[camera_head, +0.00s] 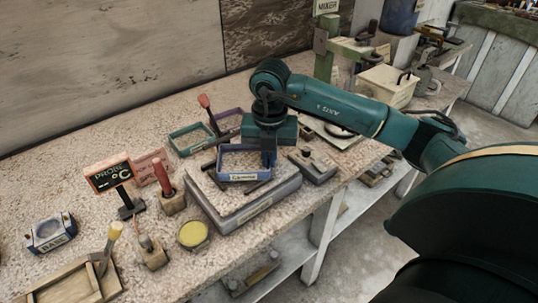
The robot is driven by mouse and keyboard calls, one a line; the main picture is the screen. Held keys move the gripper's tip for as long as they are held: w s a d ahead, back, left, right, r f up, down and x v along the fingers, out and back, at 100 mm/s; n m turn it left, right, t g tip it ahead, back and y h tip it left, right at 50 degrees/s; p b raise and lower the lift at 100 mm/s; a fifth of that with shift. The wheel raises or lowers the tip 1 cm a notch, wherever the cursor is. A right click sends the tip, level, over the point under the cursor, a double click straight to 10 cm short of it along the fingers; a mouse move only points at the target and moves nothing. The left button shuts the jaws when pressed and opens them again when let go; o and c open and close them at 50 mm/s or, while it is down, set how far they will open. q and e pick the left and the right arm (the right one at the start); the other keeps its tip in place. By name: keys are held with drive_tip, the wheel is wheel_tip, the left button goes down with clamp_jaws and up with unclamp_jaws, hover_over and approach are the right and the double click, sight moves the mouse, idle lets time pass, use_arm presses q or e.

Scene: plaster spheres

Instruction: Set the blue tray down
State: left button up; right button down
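A small blue tray (232,177) with a pale label on its front wall is over the pale speckled top of a grey slab-like stand (232,219). It looks level; whether it rests on the top or hangs just above it I cannot tell. My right gripper (268,160) points down at the tray's right end, with a finger against or right beside that end wall. The other finger is hidden, so its grip cannot be made out. My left gripper is not in view.
A green tray (188,150) and a purple tray (229,134) lie behind. A dark sign (111,174), a red-handled tool (164,177) and a yellow disc (193,234) stand left of the stand. A grey block (313,166) sits close on its right, near the table edge.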

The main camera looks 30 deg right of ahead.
drive_tip(key=shift+d, duration=0.1)
drive_tip(key=c, duration=1.5)
unclamp_jaws()
drive_tip(key=shift+c, duration=0.2)
drive_tip(key=shift+r+p, duration=0.45)
drive_tip(key=shift+r, duration=0.2)
drive_tip(key=shift+r+p, duration=0.95)
drive_tip(key=shift+r, duration=0.4)
